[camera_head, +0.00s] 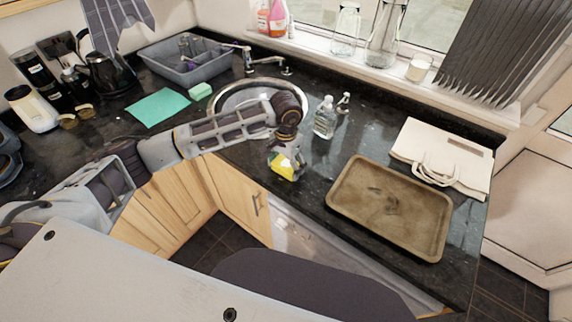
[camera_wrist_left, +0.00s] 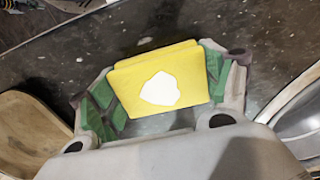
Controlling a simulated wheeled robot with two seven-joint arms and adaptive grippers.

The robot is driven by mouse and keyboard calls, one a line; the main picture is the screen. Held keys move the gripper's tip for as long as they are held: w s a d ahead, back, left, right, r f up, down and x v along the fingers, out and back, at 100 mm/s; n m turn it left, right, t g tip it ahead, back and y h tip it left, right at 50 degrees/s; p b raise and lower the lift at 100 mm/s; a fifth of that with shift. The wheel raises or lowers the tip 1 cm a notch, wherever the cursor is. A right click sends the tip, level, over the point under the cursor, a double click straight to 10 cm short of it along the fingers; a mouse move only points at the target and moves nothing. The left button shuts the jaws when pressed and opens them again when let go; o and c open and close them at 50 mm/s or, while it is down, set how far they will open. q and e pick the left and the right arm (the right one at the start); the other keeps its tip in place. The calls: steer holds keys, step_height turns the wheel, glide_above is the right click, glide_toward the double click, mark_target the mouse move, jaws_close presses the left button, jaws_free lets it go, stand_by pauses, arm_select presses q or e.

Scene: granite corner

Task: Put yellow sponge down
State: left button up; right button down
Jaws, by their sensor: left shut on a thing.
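The yellow sponge (camera_head: 284,172) is at the end of my left arm in the head view, over the dark counter. In the left wrist view the yellow sponge (camera_wrist_left: 135,79) fills the space between the green-padded fingers, with a white patch on its face. My left gripper (camera_head: 286,160) is shut on it; it also shows in the left wrist view (camera_wrist_left: 160,90). I cannot tell whether the sponge touches the dark counter (camera_head: 315,172). My right gripper is not in view.
A brown tray (camera_head: 390,207) lies to the right, with a folded cream bag (camera_head: 442,157) behind it. A clear bottle (camera_head: 325,117) stands behind the gripper. The round sink (camera_head: 228,95) is behind my left arm. A green sponge (camera_head: 200,91) and teal cloth (camera_head: 157,107) lie left of the sink.

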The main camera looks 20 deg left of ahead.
mark_target(286, 163)
arm_select(q)
steer(key=shift+f, duration=0.1)
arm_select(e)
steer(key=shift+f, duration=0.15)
arm_select(q)
steer(key=o, duration=0.9)
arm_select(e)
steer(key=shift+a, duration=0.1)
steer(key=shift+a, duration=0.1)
arm_select(q)
steer(key=shift+r, duration=0.25)
step_height(286, 163, up, 12)
steer(key=b, duration=0.2)
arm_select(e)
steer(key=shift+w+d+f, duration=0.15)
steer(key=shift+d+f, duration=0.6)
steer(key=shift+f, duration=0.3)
